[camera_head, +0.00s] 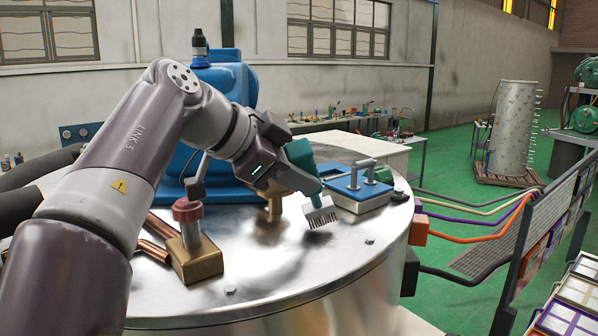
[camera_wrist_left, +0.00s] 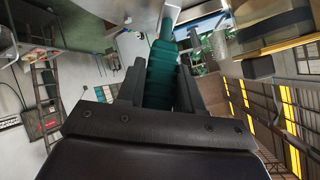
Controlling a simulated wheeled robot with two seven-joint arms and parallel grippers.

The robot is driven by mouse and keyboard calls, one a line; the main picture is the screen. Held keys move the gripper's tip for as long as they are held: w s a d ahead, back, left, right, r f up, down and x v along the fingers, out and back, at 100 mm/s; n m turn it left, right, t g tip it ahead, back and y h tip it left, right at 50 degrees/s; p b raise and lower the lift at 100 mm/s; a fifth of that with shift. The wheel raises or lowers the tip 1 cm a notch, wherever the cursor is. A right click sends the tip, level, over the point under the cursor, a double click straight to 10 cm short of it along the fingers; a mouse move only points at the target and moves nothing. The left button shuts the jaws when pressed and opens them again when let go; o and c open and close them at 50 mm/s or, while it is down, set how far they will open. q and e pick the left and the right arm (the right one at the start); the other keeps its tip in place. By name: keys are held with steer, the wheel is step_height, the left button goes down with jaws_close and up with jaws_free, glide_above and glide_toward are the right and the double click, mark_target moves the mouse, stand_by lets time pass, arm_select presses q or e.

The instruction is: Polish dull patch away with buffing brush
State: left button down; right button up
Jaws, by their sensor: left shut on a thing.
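My left gripper (camera_head: 303,176) is shut on the green handle of the buffing brush (camera_head: 320,215). The brush's pale head with a row of dark bristles points down, slightly tilted, at the shiny round metal top (camera_head: 345,265). Whether the bristles touch the top or hover just above it, I cannot tell. In the left wrist view the ribbed green handle (camera_wrist_left: 160,72) sits between the two dark fingers. A brownish, blurred area (camera_head: 268,232) lies left of the brush; I cannot tell whether it is the dull patch or a reflection. My right gripper is not in view.
A blue-topped block with metal posts (camera_head: 358,188) stands just right of the brush. A brass valve with a red cap (camera_head: 195,240) and copper pipes stand at left. A blue housing (camera_head: 205,130) rises behind. The top's front right is mostly clear, with a few small bolts.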

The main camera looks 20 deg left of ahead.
arm_select(q)
steer(key=shift+w+a, duration=0.35)
steer(key=shift+w, duration=0.2)
steer(key=shift+s+a, duration=0.4)
steer(key=shift+s, duration=0.2)
steer(key=shift+s+a, duration=0.4)
steer(key=shift+s, duration=0.1)
steer(key=shift+s+a, duration=0.1)
steer(key=shift+s+a, duration=0.3)
steer(key=shift+s, duration=0.1)
steer(key=shift+a, duration=0.1)
